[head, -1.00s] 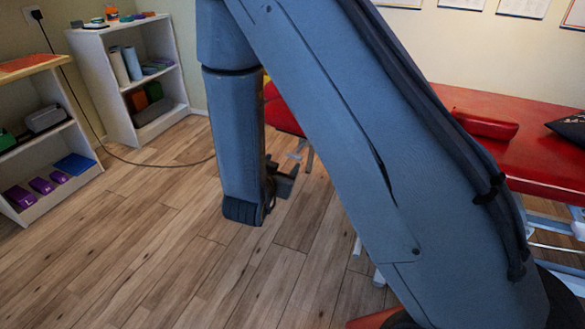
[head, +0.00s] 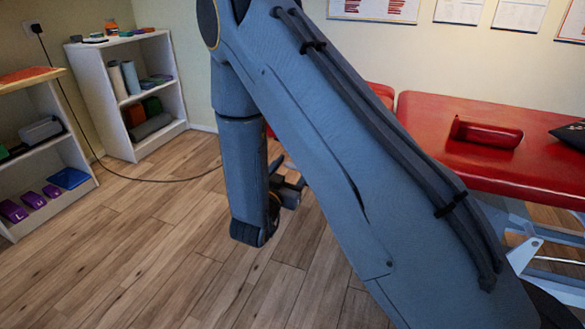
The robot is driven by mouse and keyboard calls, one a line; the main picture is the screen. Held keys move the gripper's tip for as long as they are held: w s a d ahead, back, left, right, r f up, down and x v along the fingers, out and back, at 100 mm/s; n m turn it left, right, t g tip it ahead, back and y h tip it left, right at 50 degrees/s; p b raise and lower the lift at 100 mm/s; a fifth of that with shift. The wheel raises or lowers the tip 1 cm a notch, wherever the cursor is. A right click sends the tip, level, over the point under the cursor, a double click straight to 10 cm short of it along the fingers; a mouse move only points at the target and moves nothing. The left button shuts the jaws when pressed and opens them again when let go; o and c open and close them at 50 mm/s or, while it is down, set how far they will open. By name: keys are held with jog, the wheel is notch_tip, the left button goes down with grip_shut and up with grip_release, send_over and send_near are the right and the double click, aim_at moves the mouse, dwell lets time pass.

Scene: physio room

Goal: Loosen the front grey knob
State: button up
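I cannot make out the front grey knob in the head view; my arm covers much of the bench's near end. The red treatment bench (head: 423,118) stands at the right, with a pale metal frame (head: 524,252) under it. My gripper (head: 290,187) is a small dark shape beside the lower end of my wrist, above the wooden floor and left of the bench. My own arm partly hides it. Its fingers are too small and covered to show whether they are open or shut, or whether they touch anything.
A red bolster (head: 487,133) and a dark cushion (head: 572,136) lie on the bench. White shelves (head: 118,135) with rolls and blocks stand at the back left. A dark cable (head: 150,180) crosses the floor. The wooden floor (head: 130,255) at the front left is clear.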

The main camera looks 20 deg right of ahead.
jog(key=shift+w+d, duration=0.1)
jog(key=c, duration=1)
jog(key=shift+c, duration=0.2)
jog(key=shift+r+n+p, duration=0.1)
jog(key=shift+n+p, duration=0.3)
jog(key=shift+p, duration=0.05)
jog(key=n+p, duration=0.2)
jog(key=n, duration=0.1)
jog(key=shift+p, duration=0.35)
jog(key=n+p, duration=0.3)
jog(key=n, duration=0.2)
jog(key=shift+p, duration=0.35)
jog(key=n+p, duration=0.2)
jog(key=n, duration=0.2)
jog(key=shift+n, duration=0.4)
jog(key=n, duration=0.2)
jog(key=n+p, duration=0.1)
jog(key=n, duration=0.1)
jog(key=shift+w+f, duration=0.1)
jog(key=shift+f, duration=0.1)
jog(key=shift+n, duration=0.3)
